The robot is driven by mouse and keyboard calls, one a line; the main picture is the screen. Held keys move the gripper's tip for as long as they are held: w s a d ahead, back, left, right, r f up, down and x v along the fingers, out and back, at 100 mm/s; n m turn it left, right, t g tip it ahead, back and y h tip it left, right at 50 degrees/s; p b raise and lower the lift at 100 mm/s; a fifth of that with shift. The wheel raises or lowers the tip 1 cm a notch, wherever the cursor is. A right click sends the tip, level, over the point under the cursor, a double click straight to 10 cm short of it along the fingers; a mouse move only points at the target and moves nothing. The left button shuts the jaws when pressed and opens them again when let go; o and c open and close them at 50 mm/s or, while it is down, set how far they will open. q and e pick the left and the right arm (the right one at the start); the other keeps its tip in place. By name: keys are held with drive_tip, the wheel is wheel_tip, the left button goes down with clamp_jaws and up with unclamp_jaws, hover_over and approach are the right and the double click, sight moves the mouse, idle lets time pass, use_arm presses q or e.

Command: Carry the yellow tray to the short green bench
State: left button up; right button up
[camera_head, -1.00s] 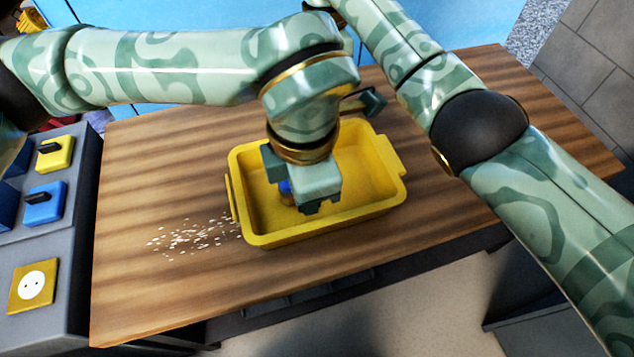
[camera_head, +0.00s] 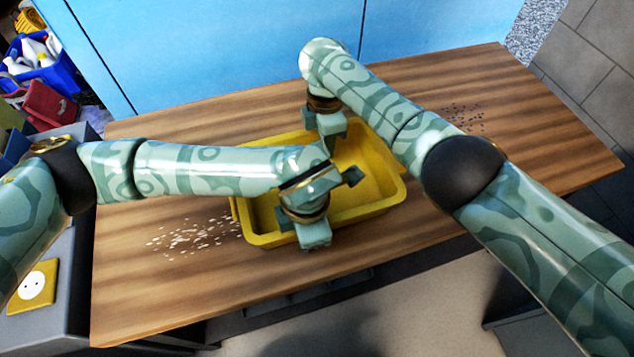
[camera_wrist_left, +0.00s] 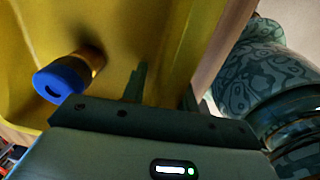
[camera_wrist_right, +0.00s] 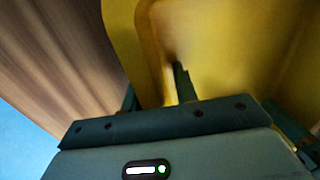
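The yellow tray (camera_head: 372,172) sits on a wooden-topped table. My left gripper (camera_head: 316,240) is at the tray's near rim, one finger inside the wall and the other at its outer side. My right gripper (camera_head: 328,138) is at the far rim, also with a finger on each side of the wall. Whether the fingers press on the rim I cannot tell. A blue-capped object with a brassy body (camera_wrist_left: 62,82) is in the tray in the left wrist view; my left arm hides it in the head view. I see no short green bench.
White bits (camera_head: 195,235) are scattered on the wooden table (camera_head: 180,290) left of the tray, and dark bits (camera_head: 462,115) at the far right. A blue panel (camera_head: 230,50) stands behind. A grey unit with a yellow socket plate (camera_head: 33,287) is at the left. Bare floor lies in front.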

use_arm(q)
clamp_jaws()
use_arm(e)
clamp_jaws()
